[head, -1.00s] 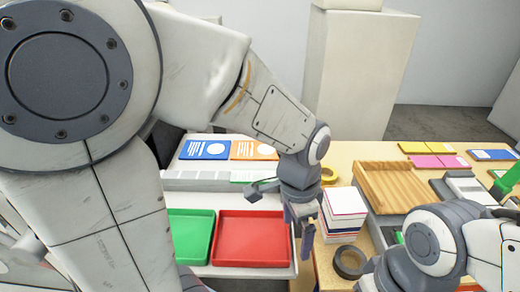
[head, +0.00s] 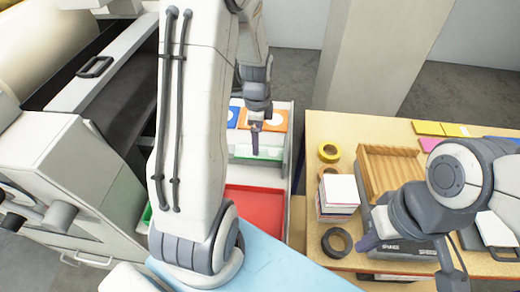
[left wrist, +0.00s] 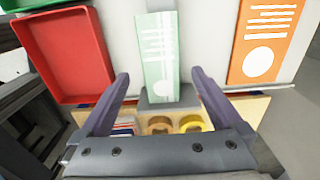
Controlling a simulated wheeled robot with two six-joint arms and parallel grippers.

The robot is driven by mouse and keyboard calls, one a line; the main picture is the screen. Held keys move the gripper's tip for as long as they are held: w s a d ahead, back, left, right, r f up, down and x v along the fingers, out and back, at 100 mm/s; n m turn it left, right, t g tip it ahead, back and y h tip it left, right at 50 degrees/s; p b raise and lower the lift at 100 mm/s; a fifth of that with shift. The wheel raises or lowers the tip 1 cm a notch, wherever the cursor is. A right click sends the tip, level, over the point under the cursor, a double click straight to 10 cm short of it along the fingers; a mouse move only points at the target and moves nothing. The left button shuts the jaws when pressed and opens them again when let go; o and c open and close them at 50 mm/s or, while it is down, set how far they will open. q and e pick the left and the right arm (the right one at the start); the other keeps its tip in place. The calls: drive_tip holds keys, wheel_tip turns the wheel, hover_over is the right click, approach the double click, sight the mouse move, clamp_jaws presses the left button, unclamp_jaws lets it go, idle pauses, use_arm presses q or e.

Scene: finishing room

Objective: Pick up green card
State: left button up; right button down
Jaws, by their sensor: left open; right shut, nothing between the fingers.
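The green card (left wrist: 158,60) is pale green with white print and a white circle. My left gripper (head: 255,141) is open, pointing down over the card area. In the left wrist view its fingers (left wrist: 160,76) stand apart on either side of the card's lower part, with nothing held. My right gripper (head: 369,243) is shut and empty near the wooden table's front edge.
The red tray (head: 262,205) lies in front of the cards. The orange card (left wrist: 265,40) lies beside the green one. On the wooden table are a white-topped stack (head: 341,190), yellow tape (head: 329,152), black tape (head: 337,241) and a wooden tray (head: 388,173).

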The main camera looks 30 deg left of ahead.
use_arm(q)
wheel_tip(320, 180, down, 3)
drive_tip(key=shift+a+f+p, duration=0.15)
drive_tip(key=shift+p, duration=0.55)
drive_tip(key=shift+f, duration=0.7)
drive_tip(key=shift+c, duration=0.3)
drive_tip(key=c, duration=1.2)
